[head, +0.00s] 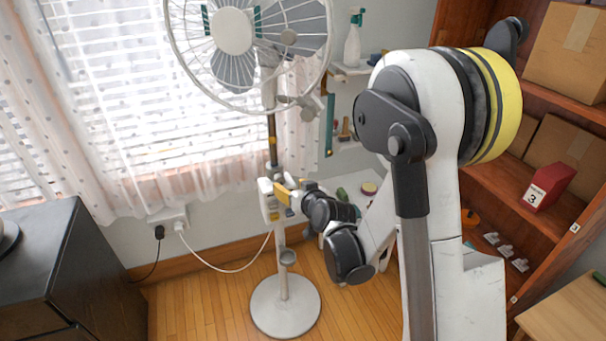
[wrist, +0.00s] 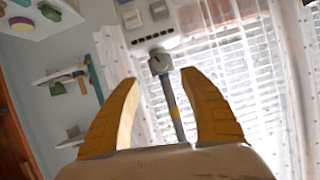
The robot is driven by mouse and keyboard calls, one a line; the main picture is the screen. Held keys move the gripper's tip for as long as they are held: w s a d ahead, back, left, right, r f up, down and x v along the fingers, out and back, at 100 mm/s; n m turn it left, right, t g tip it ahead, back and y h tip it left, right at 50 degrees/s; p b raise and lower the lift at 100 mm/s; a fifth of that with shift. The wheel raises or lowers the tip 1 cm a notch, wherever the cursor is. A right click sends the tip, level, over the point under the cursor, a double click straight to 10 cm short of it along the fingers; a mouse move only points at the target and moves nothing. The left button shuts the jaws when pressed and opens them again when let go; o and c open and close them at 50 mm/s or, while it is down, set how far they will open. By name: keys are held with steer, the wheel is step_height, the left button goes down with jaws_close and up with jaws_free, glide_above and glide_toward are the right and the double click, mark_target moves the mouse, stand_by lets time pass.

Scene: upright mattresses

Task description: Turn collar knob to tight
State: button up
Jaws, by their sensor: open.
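The pedestal fan's grey collar with its knob (wrist: 160,62) sits on the pole between the white control box (wrist: 150,25) and the thin upper pole (wrist: 173,110). The wrist view is roughly upside down, so the box shows above the collar. The knob face has a dark pointer line; I cannot read any tight mark. My gripper (wrist: 159,77) is open and empty, its yellow fingers on either side of the pole's line of sight, with the collar beyond the tips. In the head view my gripper (head: 281,193) is beside the control box (head: 267,199), partly hiding it.
The fan head (head: 232,32) stands above, its round base (head: 285,305) on the wood floor. A white cord (head: 225,268) runs from the fan to a wall outlet (head: 168,217). A dark cabinet (head: 60,265) is at left; a wooden bookshelf (head: 510,200) is at right.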

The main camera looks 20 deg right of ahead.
steer(key=s+a+r+g+p, duration=0.1)
steer(key=s+r+g+p, duration=0.3)
steer(key=s+r, duration=1)
steer(key=shift+s+a+r+n, duration=0.2)
steer(key=shift+s+a+n, duration=0.15)
steer(key=shift+s, duration=0.65)
steer(key=t+b, duration=0.4)
glide_toward(280, 180)
steer(key=b+x, duration=0.3)
steer(key=x, duration=0.6)
steer(key=shift+w+f+b, duration=0.2)
steer(key=shift+w+b, duration=0.1)
steer(key=shift+w, duration=0.05)
steer(key=shift+w+f, duration=0.2)
steer(key=shift+w, duration=0.5)
